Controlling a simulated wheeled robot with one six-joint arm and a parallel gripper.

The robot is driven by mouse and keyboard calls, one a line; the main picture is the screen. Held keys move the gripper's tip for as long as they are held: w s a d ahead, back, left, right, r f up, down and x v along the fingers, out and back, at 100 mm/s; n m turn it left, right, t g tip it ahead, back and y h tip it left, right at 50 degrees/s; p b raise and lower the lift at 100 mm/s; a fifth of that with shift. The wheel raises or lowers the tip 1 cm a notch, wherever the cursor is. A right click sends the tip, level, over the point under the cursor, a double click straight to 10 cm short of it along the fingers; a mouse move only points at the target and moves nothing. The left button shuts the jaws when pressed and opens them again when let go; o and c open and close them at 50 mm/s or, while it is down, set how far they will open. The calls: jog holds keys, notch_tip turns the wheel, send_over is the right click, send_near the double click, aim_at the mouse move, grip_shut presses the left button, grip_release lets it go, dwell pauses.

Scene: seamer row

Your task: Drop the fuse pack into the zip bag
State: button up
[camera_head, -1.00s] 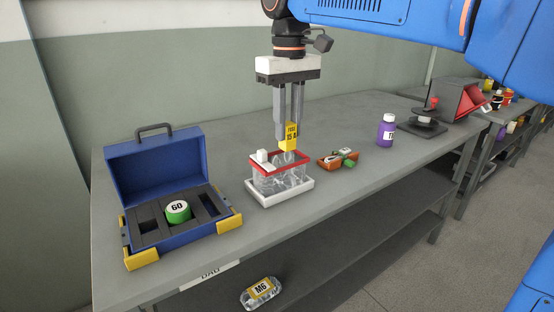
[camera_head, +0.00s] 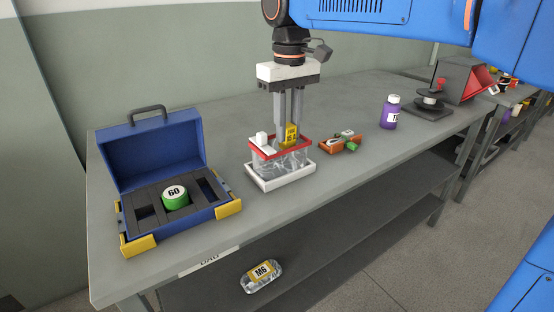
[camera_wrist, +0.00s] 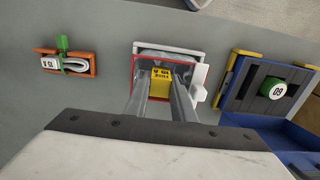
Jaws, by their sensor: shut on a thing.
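The fuse pack (camera_head: 291,134) is a small yellow block with black print. My gripper (camera_head: 289,128) is shut on it, pointing down, with the pack at the red-rimmed mouth of the zip bag. The zip bag (camera_head: 283,162) is clear, stands open in a white tray, and has a red rim with a white slider at its left. In the wrist view the fuse pack (camera_wrist: 161,82) sits between my two fingers, inside the outline of the red rim (camera_wrist: 134,75). The pack's lower part is hidden behind the rim in the head view.
A blue case (camera_head: 150,155) with a green "60" roll (camera_head: 175,203) stands open at left. An orange tray (camera_head: 333,147) with small items and a purple bottle (camera_head: 390,112) stand at right. A clear "M6" pack (camera_head: 261,277) lies on the lower shelf.

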jog(key=o, duration=1.1)
jog(key=shift+o, duration=0.2)
notch_tip(320, 180, up, 17)
jog(key=shift+r, duration=0.15)
jog(key=s+d+f+m+t, duration=0.1)
jog(key=s+d+f+m, duration=0.1)
jog(key=s+d+f, duration=0.4)
jog(key=s+d+f+m+t, duration=0.1)
jog(key=d+f, duration=0.6)
jog(key=d, duration=0.4)
jog(key=s+d+f+m+t, duration=0.1)
jog(key=s+d+f, duration=0.2)
jog(key=f, duration=0.4)
jog(key=s+d+f+m+t, duration=0.1)
jog(key=s+d+f, duration=0.2)
jog(key=s+f, duration=0.3)
jog(key=s+d+f+m, duration=0.1)
jog(key=s+d+f, duration=0.3)
jog(key=f, duration=0.6)
jog(key=shift+s+m+t, duration=0.35)
jog(key=shift+m+t, duration=0.05)
